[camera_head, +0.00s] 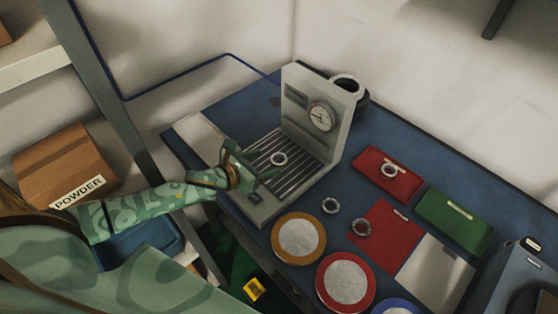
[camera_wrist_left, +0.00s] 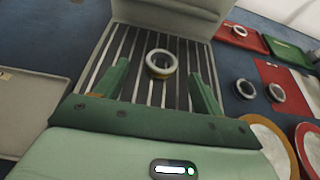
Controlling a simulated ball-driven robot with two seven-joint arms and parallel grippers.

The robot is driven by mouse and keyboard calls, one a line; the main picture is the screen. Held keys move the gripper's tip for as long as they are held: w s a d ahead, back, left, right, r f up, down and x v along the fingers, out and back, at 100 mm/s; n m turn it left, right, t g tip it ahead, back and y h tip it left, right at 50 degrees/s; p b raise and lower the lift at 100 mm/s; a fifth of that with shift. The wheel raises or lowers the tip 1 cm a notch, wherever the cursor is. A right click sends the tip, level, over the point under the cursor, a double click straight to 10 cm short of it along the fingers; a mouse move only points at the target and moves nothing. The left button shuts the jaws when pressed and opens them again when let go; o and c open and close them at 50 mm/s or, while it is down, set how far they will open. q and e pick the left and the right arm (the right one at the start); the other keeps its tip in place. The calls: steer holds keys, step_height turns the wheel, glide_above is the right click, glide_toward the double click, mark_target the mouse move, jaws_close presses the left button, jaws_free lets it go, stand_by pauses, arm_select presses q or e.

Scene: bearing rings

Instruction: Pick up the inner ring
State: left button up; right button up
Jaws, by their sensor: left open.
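A small pale metal ring (camera_head: 279,159) lies on the slatted bed of the grey machine (camera_head: 325,103). In the left wrist view this ring (camera_wrist_left: 160,63) lies just beyond the fingertips, roughly centred between them. My left gripper (camera_head: 262,170) is open and empty, close to the ring on its near left side. Its two green fingers point over the slats in the wrist view (camera_wrist_left: 156,76). I cannot tell by label which is the inner ring. My right gripper is not in view.
The grey machine's back panel with a dial (camera_head: 320,117) rises behind the bed. A green tray (camera_head: 455,219), a red mat (camera_head: 384,240) and round pads (camera_head: 299,238) lie to the right.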

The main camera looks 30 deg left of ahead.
mark_target(283, 157)
arm_select(q)
steer(key=b+x, duration=0.1)
steer(key=x, duration=0.3)
steer(key=shift+w+d+f, duration=0.15)
steer(key=shift+d+f, duration=0.1)
steer(key=shift+r, duration=0.1)
steer(key=c, duration=1.2)
